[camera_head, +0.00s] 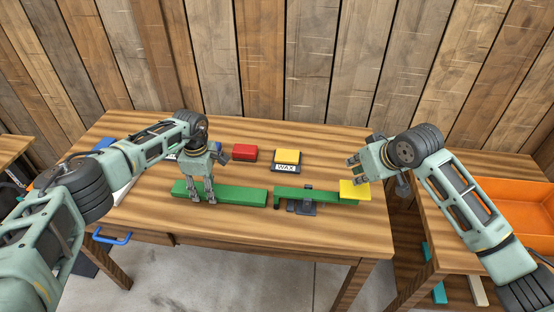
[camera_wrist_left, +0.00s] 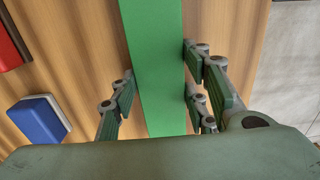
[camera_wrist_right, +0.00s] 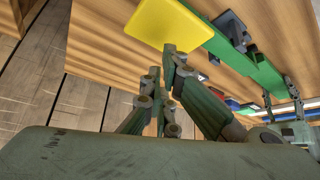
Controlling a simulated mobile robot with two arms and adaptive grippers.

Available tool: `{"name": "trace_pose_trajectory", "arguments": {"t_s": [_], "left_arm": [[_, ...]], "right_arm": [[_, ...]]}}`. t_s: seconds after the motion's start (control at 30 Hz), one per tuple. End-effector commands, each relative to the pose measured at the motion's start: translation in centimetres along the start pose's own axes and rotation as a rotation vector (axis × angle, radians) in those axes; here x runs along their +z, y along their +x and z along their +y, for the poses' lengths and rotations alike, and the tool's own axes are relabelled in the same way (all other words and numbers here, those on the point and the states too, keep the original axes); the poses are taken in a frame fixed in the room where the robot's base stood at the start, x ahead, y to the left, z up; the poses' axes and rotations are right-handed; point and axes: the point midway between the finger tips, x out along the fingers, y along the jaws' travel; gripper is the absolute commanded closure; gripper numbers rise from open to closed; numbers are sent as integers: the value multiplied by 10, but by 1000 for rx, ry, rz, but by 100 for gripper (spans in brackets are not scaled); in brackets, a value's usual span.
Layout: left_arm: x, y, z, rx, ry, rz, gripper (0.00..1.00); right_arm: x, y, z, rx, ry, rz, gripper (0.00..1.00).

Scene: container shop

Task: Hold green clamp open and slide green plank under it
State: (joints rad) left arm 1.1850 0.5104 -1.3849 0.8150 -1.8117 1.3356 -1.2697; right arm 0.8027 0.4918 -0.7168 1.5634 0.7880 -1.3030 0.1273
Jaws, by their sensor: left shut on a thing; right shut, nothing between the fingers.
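The long green plank (camera_head: 240,196) lies on the table. My left gripper (camera_head: 205,198) is shut on its left part, and the plank also runs between the fingers in the left wrist view (camera_wrist_left: 155,60). To the right is the green clamp (camera_head: 318,195), a green lever on a dark base (camera_head: 302,208) with a yellow pad (camera_head: 355,190) at its right end. A small gap shows between plank and clamp. My right gripper (camera_head: 352,165) is shut and empty just behind the pad. In the right wrist view its fingertips (camera_wrist_right: 168,62) appear at the yellow pad's edge (camera_wrist_right: 165,22); contact is unclear.
Behind the plank are a red block (camera_head: 245,152) and a yellow block on a "WAX" stand (camera_head: 287,157). A blue handle (camera_head: 112,238) is at the table's front left. An orange bin (camera_head: 515,205) stands on the right table. The table's right edge is near the pad.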

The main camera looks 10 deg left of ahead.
Motion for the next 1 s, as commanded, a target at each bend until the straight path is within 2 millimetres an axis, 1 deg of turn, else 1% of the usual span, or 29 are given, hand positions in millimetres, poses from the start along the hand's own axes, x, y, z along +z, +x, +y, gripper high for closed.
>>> {"name": "trace_pose_trajectory", "arguments": {"t_s": [1.0], "left_arm": [[0,0,0,1,0,0,90]], "right_arm": [[24,34,0,-1,2,-4,100]]}}
